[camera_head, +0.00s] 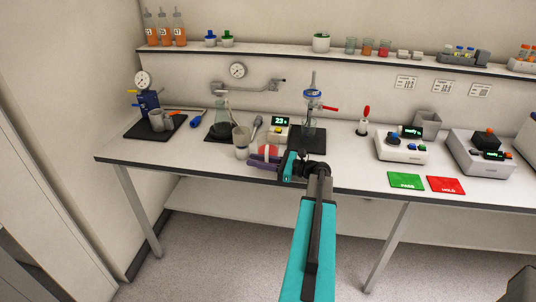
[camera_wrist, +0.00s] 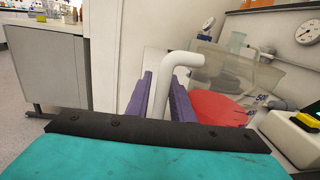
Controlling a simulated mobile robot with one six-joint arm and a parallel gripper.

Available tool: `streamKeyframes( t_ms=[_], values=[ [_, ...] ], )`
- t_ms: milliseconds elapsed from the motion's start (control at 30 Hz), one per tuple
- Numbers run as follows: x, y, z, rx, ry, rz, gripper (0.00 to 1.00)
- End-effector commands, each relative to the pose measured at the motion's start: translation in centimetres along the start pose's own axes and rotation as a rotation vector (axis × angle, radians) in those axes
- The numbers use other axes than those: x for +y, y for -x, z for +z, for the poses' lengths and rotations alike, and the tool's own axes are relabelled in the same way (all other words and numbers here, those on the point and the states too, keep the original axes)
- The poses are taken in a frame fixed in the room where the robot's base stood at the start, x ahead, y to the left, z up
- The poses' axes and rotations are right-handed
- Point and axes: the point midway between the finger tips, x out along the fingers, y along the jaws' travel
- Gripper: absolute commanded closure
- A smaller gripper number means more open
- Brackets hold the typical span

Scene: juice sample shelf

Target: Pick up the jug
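The jug is clear with red contents and a white handle. In the wrist view its transparent body (camera_wrist: 235,72) fills the right middle, with the red contents (camera_wrist: 217,108) low in it and dark printed marks beside them. The white handle (camera_wrist: 165,72) comes down between the two purple fingers of my gripper (camera_wrist: 162,98). In the head view, the red of the jug (camera_head: 268,150) shows near the bench's front edge, just behind my gripper (camera_head: 264,163). The jug's base is hidden. I cannot tell whether the fingers press on the handle or only stand around it.
A clear cup (camera_head: 241,142) stands close left of the jug. A meter reading 23 (camera_head: 279,128) is just behind it. A flask (camera_head: 222,124) and a stand on a dark mat (camera_head: 313,145) are nearby. Green (camera_head: 406,181) and red (camera_head: 446,185) pads lie on the right.

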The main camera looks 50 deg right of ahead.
Motion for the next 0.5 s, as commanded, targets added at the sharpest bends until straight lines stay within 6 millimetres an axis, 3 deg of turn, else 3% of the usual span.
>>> streamKeyframes(
  t_ms=[33, 167, 500],
  values=[
    [0.00, 0.02, 0.00, 0.000, 0.000, 0.000, 0.79],
    [-0.01, 0.03, 0.01, 0.000, 0.000, 0.000, 1.00],
    [-0.01, 0.06, 0.00, 0.000, 0.000, 0.000, 1.00]
  ],
)
